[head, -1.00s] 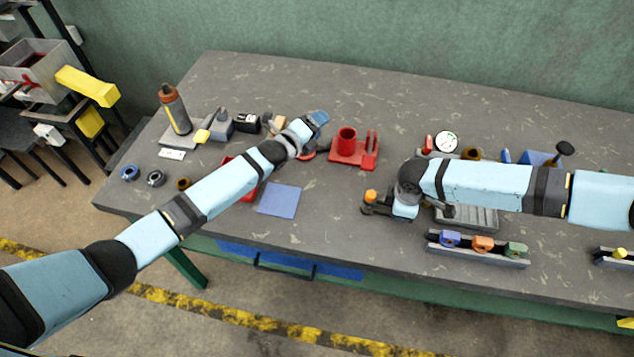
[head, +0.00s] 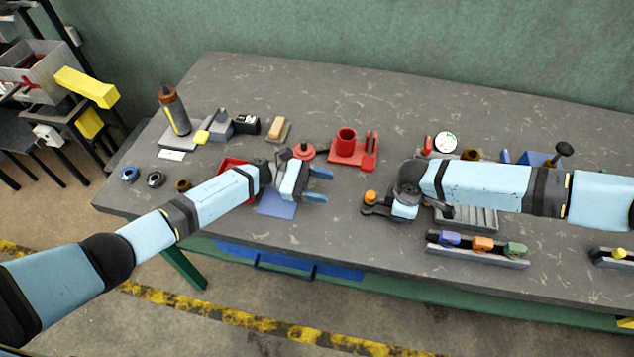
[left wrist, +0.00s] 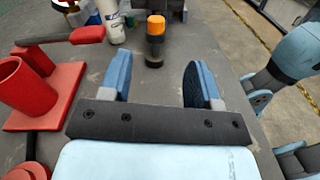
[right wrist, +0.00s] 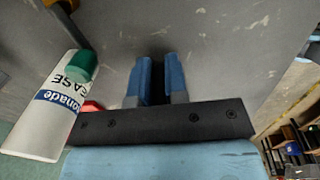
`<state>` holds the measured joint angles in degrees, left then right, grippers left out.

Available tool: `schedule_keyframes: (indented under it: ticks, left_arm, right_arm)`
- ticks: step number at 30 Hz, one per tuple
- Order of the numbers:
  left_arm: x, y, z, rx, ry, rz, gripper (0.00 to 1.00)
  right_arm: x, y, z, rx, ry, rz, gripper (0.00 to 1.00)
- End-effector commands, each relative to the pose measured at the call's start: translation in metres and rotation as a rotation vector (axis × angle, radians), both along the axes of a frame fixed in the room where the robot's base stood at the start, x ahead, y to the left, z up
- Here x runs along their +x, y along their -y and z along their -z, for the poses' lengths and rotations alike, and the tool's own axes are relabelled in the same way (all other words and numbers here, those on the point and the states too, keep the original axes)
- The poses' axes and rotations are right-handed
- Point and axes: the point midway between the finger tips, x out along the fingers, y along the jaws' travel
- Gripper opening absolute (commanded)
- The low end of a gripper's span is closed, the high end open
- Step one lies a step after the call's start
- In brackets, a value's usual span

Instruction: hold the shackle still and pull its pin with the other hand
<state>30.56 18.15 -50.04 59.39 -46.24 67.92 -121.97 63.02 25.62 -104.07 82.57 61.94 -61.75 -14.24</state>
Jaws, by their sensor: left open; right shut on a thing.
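The dark shackle (head: 374,210) is left of my right gripper (head: 404,212), with the orange head of its pin (head: 370,196) on top. In the left wrist view the orange pin head (left wrist: 156,24) stands upright above the dark body, beyond my open fingers. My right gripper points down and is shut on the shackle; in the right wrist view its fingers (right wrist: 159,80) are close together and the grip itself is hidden. My left gripper (head: 322,184) is open and empty, pointing right toward the pin, with a clear gap between. Its fingers (left wrist: 155,85) show a wide opening.
A red holder (head: 352,155) stands behind the gap between the grippers. A white bottle (right wrist: 45,115) stands toward the back beside my right gripper. A rack with blue, orange and green pieces (head: 478,255) lies at the front right. The table between my grippers is bare.

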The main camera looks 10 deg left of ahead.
Motion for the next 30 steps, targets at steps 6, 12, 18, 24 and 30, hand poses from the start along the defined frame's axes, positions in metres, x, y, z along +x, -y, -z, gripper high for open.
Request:
schedule_keyframes:
  ticks: [6, 12, 18, 24, 30]
  left_arm:
    - [-0.004, 0.042, -0.001, -0.004, 0.000, 0.001, 0.57]
    - [-0.008, 0.078, -0.001, -0.003, -0.002, 0.000, 0.57]
    - [-0.010, 0.100, -0.001, -0.002, -0.002, -0.003, 0.57]
    - [-0.011, 0.107, -0.001, -0.002, -0.002, -0.003, 0.57]
    - [-0.011, 0.106, -0.001, -0.002, -0.002, -0.003, 0.57]
  right_arm:
    - [-0.001, 0.000, 0.001, 0.000, -0.001, -0.001, 0.00]
    - [-0.001, 0.000, 0.001, 0.000, -0.001, -0.001, 0.00]
    - [-0.001, 0.000, 0.001, -0.001, -0.001, -0.001, 0.00]
    - [-0.001, 0.000, 0.001, -0.001, -0.001, 0.000, 0.00]
    - [-0.001, 0.000, 0.001, -0.001, -0.001, 0.000, 0.00]
